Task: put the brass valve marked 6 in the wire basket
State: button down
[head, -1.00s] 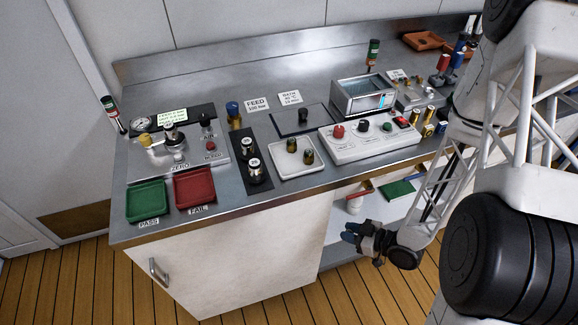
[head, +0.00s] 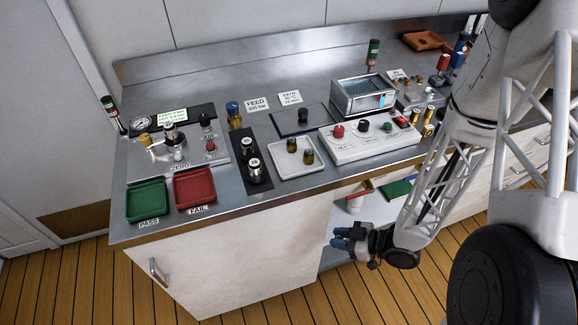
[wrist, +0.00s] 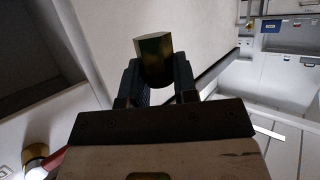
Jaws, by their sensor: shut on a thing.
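My gripper (head: 337,238) hangs in front of the cabinet, below the counter's front edge. In the wrist view, my gripper (wrist: 156,70) is shut on a dark brass piece with a flat-sided end (wrist: 153,47), held between the two fingers. No number can be read on it, and it cannot be made out in the head view. Two similar brass pieces (head: 299,151) stand upright in a white tray (head: 283,170) on the counter. More brass pieces (head: 428,114) stand by the control box. I cannot make out a wire basket in either view.
The steel counter (head: 222,203) carries a green tray (head: 147,200), a red tray (head: 194,188), a control box (head: 372,150) and a test rig. Free floor lies before the cabinet.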

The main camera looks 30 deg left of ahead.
jog(key=shift+w+a+r+m+t, duration=0.1)
jog(key=shift+a+r+m+t, duration=0.2)
jog(key=shift+r, duration=0.2)
jog(key=shift+a+r+m+t, duration=0.25)
jog(key=shift+r+t, duration=0.1)
jog(key=shift+r, duration=0.2)
jog(key=shift+w+a+r+m+t, duration=0.1)
jog(key=shift+a+r+m+t, duration=0.2)
jog(key=shift+r, duration=0.2)
jog(key=shift+a+r+m+t, duration=0.25)
jog(key=shift+r+t, duration=0.1)
jog(key=shift+r, duration=0.25)
jog(key=shift+a+r+m+t, duration=0.2)
jog(key=shift+a+r+t, duration=0.05)
jog(key=shift+r, duration=0.25)
jog(key=shift+a+r+m+t, duration=0.2)
jog(key=shift+r+t, duration=0.05)
jog(key=shift+r, duration=0.25)
jog(key=shift+a+r, duration=0.1)
jog(key=shift+r, duration=0.1)
